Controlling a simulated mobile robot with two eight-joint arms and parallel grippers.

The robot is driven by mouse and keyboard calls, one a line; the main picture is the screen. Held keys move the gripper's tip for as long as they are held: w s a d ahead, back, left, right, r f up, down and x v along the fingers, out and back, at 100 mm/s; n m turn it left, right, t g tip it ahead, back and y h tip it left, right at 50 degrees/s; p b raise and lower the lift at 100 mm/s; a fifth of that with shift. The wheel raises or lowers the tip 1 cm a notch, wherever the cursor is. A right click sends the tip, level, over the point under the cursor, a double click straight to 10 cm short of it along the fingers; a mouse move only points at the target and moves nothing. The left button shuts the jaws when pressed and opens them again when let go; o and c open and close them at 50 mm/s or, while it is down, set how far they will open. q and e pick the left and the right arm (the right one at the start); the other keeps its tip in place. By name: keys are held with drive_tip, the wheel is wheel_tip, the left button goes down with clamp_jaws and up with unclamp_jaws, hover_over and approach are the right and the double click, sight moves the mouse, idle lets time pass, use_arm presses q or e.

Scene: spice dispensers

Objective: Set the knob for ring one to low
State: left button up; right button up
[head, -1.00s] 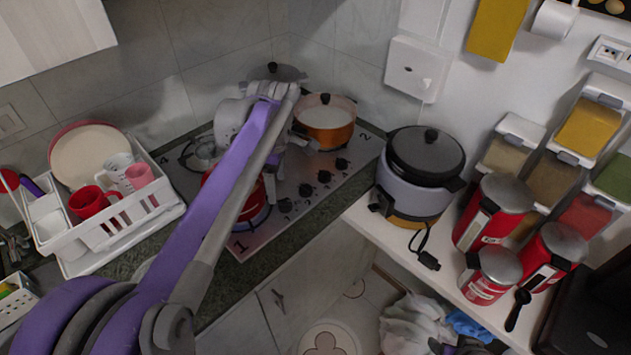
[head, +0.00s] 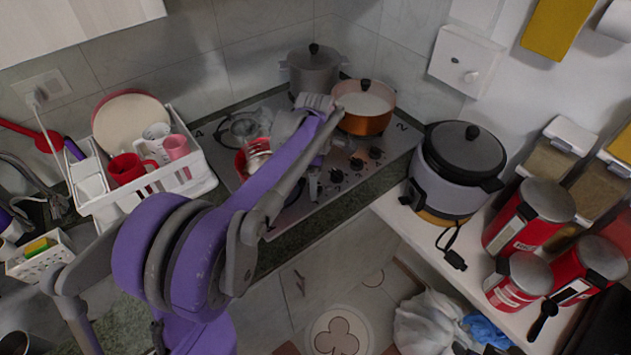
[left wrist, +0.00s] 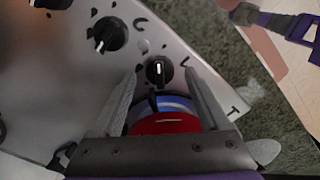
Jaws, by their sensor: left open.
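The cooktop (head: 278,219) has a row of black knobs along its front edge, including one (head: 337,176) right of my left gripper (head: 314,187). In the left wrist view, an end-of-row black knob (left wrist: 159,70) with a white pointer line lies between the open fingertips of my left gripper (left wrist: 158,78). The line runs nearly up and down in that picture. I cannot tell whether the fingers touch the knob. In the head view my arm hides this knob. My right gripper is not in view.
An orange pot (head: 365,122) and a grey lidded pot (head: 314,75) stand at the back. A white dish rack (head: 200,178) is on the left. A rice cooker (head: 440,188) stands on the white counter at right.

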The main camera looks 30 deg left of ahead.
use_arm(q)
drive_tip(key=shift+f, duration=0.25)
clamp_jaws()
drive_tip(key=shift+m, duration=1.6)
unclamp_jaws()
drive_tip(key=shift+r, duration=0.15)
